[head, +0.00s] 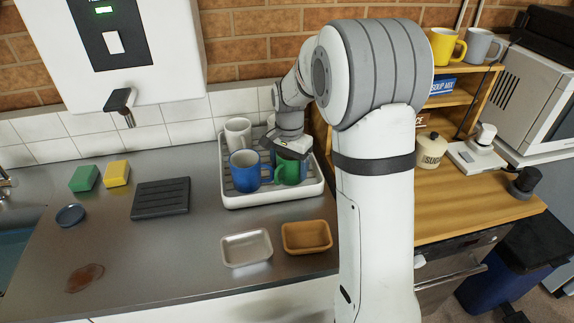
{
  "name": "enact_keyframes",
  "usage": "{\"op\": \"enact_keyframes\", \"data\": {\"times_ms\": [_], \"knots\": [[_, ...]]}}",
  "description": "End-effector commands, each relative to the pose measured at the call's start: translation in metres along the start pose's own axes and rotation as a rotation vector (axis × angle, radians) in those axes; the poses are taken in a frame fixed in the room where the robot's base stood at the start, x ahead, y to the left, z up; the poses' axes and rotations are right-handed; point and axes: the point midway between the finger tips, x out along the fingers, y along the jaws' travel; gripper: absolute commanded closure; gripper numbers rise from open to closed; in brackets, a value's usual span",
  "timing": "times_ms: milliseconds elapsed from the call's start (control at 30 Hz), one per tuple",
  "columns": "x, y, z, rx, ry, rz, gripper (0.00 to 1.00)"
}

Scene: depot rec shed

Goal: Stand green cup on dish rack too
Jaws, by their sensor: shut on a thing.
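The green cup (289,173) is at the right part of the white dish rack (265,198), beside the blue cup (244,172). A white cup (237,134) stands at the back left of the rack. My gripper (292,152) is over the green cup and shut on it. My gripper hides the cup's top and part of its far side. The green cup looks upright and low in the rack; I cannot tell whether its base touches the rack.
A silver tray (246,248) and an orange tray (307,237) lie in front of the rack. A dark ribbed mat (160,198) lies to its left. My arm blocks the view right of the rack. Bare counter (170,260) shows at the front left.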

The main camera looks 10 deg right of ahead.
Motion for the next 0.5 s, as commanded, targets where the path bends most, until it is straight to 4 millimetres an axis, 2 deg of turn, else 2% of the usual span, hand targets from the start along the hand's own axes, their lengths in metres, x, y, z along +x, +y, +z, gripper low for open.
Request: {"op": "enact_keyframes", "data": {"times_ms": [33, 67, 300, 500], "knots": [[0.0027, -0.0002, 0.0001, 0.0, 0.0, 0.0, 0.61], [0.0024, -0.0001, 0.0002, 0.0, 0.0, 0.0, 0.26], [0.0019, -0.0002, 0.0004, -0.001, -0.001, 0.001, 0.06], [0.0017, -0.0004, 0.0006, -0.001, -0.001, 0.0, 0.06]]}}
